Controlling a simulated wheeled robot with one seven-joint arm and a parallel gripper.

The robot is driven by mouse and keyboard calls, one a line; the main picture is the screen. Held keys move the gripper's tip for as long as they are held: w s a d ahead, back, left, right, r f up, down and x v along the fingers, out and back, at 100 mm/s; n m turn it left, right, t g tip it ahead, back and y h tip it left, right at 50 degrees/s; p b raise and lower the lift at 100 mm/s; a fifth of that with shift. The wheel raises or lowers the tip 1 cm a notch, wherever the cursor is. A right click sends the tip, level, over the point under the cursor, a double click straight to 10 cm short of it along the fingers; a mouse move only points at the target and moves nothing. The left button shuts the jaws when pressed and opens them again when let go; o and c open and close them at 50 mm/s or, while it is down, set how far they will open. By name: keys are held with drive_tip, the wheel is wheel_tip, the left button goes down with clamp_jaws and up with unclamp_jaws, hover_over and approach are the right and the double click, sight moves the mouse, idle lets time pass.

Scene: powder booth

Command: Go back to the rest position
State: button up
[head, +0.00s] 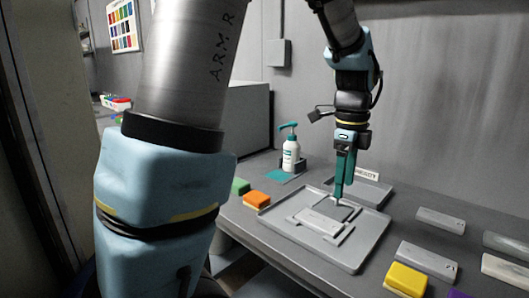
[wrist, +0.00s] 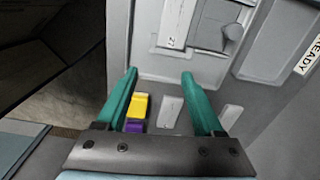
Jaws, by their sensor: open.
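My gripper (head: 342,200) hangs pointing down over the grey tray (head: 355,262) on the bench, with its teal fingers near a grey plate (head: 320,220) in that tray. Whether the fingertips touch anything cannot be told. In the wrist view my gripper (wrist: 159,75) has its two fingers well apart, with nothing held between them. The tray also shows at the top of the wrist view (wrist: 150,65), with part of a pale plate (wrist: 176,22) in it.
A second tray labelled READY (head: 367,174) lies behind. Yellow (head: 406,279) and purple (head: 460,294) blocks and several grey pieces (head: 427,260) lie right. A wall rises behind.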

drive_tip(key=s+a+f+n, duration=0.1)
drive_tip(key=a+f+n, duration=0.3)
drive_tip(key=a+n, duration=0.8)
drive_tip(key=s+a+f+n+t, duration=0.1)
drive_tip(key=a+f+n, duration=0.3)
drive_tip(key=a+n, duration=0.8)
drive_tip(key=shift+s+a, duration=0.25)
drive_tip(key=shift+s, duration=0.2)
drive_tip(key=shift+o, duration=0.3)
